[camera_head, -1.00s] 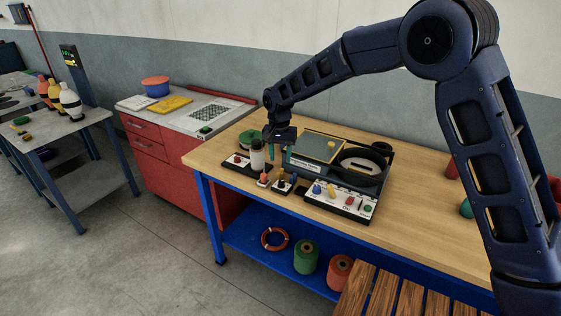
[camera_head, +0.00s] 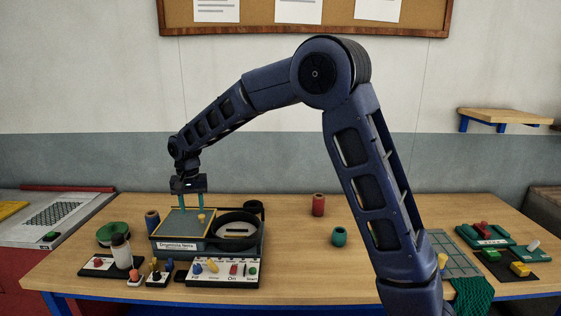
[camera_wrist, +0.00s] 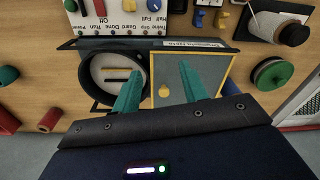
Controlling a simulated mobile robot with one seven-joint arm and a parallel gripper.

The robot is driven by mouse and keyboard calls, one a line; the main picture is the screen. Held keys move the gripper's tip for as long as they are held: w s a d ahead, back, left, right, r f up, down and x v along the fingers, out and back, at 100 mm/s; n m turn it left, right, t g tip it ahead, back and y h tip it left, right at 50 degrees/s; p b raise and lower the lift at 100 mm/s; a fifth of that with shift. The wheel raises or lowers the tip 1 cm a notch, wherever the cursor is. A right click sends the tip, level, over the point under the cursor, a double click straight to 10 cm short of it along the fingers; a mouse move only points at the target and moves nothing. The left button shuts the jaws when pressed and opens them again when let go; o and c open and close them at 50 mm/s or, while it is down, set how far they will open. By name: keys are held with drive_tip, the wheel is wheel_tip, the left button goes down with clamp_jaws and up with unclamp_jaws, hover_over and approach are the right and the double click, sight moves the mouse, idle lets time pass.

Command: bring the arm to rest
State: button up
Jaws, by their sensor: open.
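My gripper (camera_head: 191,203) hangs from my blue arm at the left of the head view, its two teal fingers pointing down. The fingers are apart with nothing between them, above a box with a grey-and-yellow lid (camera_head: 183,224) and a round black-rimmed opening (camera_head: 238,226). In the wrist view, the teal fingers (camera_wrist: 160,88) reach over the same lid (camera_wrist: 172,95) and its small yellow knob (camera_wrist: 164,91). I cannot tell how far the fingertips are above the lid.
A switch panel (camera_head: 223,272) stands in front of the box. Red (camera_head: 318,205) and green (camera_head: 339,236) spools stand mid-table. A green net (camera_head: 472,294) lies at right. Bare wood lies between.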

drive_tip(key=w+d+r+t, duration=0.1)
drive_tip(key=d+r, duration=0.3)
drive_tip(key=d, duration=0.7)
drive_tip(key=w+d+r+m+y, duration=0.1)
drive_tip(key=d+r, duration=0.3)
drive_tip(key=d, duration=0.7)
drive_tip(key=w+d+r+t, duration=0.1)
drive_tip(key=d+r, duration=0.4)
drive_tip(key=d, duration=0.6)
drive_tip(key=s+d+f+m+t, duration=0.1)
drive_tip(key=s+d, duration=0.8)
drive_tip(key=d, duration=0.3)
drive_tip(key=s+d+f+m+t+h, duration=0.1)
drive_tip(key=s+d, duration=0.8)
drive_tip(key=d, duration=0.4)
drive_tip(key=shift+f, duration=0.25)
drive_tip(key=shift+s+a, duration=0.1)
